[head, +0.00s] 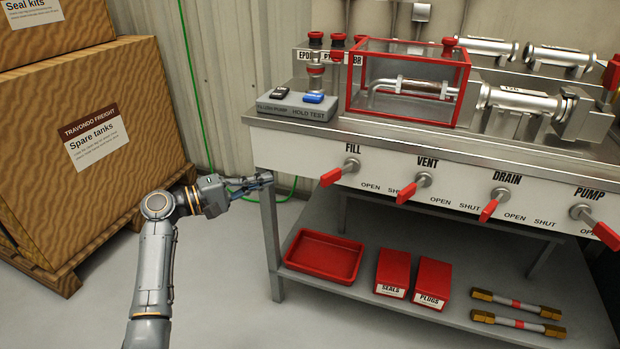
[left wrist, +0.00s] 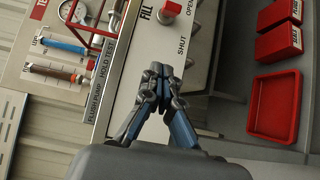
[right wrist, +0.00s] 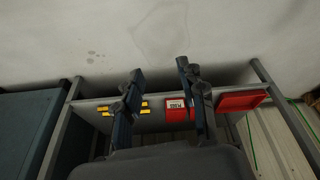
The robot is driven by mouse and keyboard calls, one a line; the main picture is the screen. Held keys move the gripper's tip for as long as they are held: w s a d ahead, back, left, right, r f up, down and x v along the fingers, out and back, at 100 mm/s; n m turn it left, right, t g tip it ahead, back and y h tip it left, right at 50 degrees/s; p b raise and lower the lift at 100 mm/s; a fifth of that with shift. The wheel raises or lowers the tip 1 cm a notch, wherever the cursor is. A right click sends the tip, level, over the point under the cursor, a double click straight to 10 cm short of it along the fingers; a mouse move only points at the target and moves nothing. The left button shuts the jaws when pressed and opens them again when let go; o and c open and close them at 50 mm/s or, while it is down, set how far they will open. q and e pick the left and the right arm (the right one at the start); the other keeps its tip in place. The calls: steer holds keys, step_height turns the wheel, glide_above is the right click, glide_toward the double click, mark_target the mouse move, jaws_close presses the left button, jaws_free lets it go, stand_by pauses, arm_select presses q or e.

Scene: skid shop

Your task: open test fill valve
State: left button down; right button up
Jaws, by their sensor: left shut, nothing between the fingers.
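The FILL valve has a red lever handle (head: 331,177) on a round metal hub at the left end of the white panel (head: 300,150). The lever points down and left, over the spot left of the OPEN label. In the left wrist view the red handle (left wrist: 168,12) is at the top edge, with SHUT printed below it. My left gripper (head: 265,179) is shut and empty at the panel's left corner, left of the lever and apart from it. My right gripper (right wrist: 160,70) is open and empty, and shows only in the right wrist view.
VENT (head: 413,187), DRAIN (head: 493,205) and PUMP (head: 598,228) levers follow to the right. A red-framed clear box (head: 408,75) stands on the bench. A red tray (head: 324,256) and red boxes (head: 393,272) are on the lower shelf. Wooden crates (head: 90,150) stand left; the floor between is clear.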

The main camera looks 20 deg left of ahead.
mark_target(337, 174)
arm_select(q)
steer(key=w+d+b, duration=0.1)
steer(key=w+d, duration=0.4)
steer(key=d, duration=0.5)
steer(key=shift+d, duration=0.25)
arm_select(e)
steer(key=shift+w+a+f+t, duration=0.15)
steer(key=shift+w+f+t, duration=0.2)
steer(key=shift+w, duration=0.3)
arm_select(q)
steer(key=shift+w, duration=0.1)
steer(key=shift+s+d+n+t+y+p, duration=0.2)
steer(key=shift+d+n+t+y+p, duration=0.1)
steer(key=shift+y+p, duration=0.15)
arm_select(e)
steer(key=shift+s+r, duration=0.3)
steer(key=shift+s, duration=0.25)
